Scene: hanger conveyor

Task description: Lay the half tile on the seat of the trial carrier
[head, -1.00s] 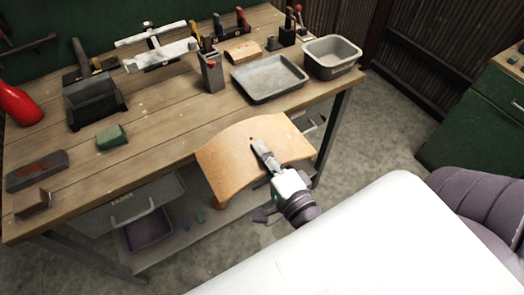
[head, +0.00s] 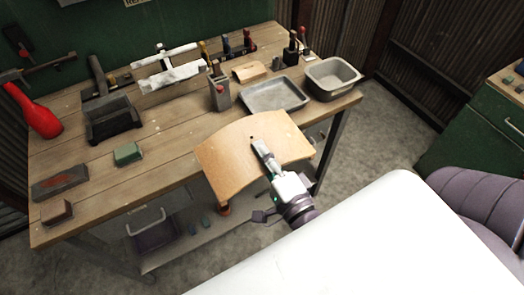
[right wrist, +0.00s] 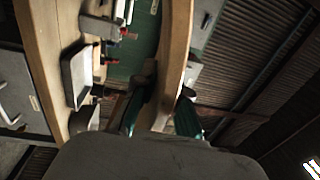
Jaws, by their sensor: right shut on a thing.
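A curved, light wooden panel (head: 225,158) is in my right gripper (head: 262,148), held in front of the workbench's near edge. I cannot tell whether this panel is the half tile. The gripper is shut on the panel, with a finger lying over its upper face near a small dark hole. In the right wrist view the panel (right wrist: 174,60) shows almost edge-on, between the two fingers of the gripper (right wrist: 165,112). I cannot make out a trial carrier or its seat. My left gripper is not in view.
The wooden workbench (head: 170,135) holds a grey tray (head: 275,96), a metal bin (head: 333,80), a black box (head: 110,120), a green block (head: 127,154) and a red bottle (head: 40,112). A green cabinet (head: 465,135) stands at right. Floor between them is clear.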

